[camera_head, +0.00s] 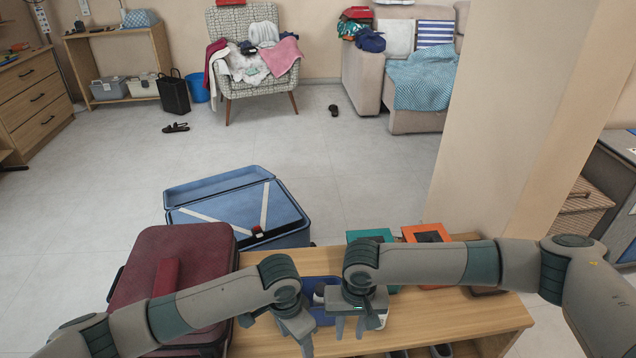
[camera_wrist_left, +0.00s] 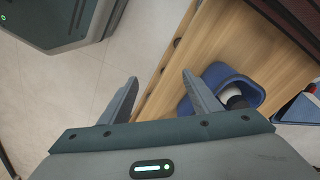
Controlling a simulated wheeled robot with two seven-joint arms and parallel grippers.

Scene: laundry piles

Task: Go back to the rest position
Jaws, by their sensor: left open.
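My left gripper (camera_head: 276,335) is low over the front left part of the wooden bench in the head view. In the left wrist view its two fingers (camera_wrist_left: 160,95) stand wide apart with nothing between them, above the bench edge and the floor. My right gripper (camera_head: 349,328) points down over the bench just right of the left one. Its fingertips look apart, and I see nothing held between them. Both forearms reach in from the sides and bend toward the middle, with the wrists close together.
A dark red suitcase (camera_head: 205,245) and an open blue suitcase (camera_head: 290,225) are close left. The floor beyond is mostly clear.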

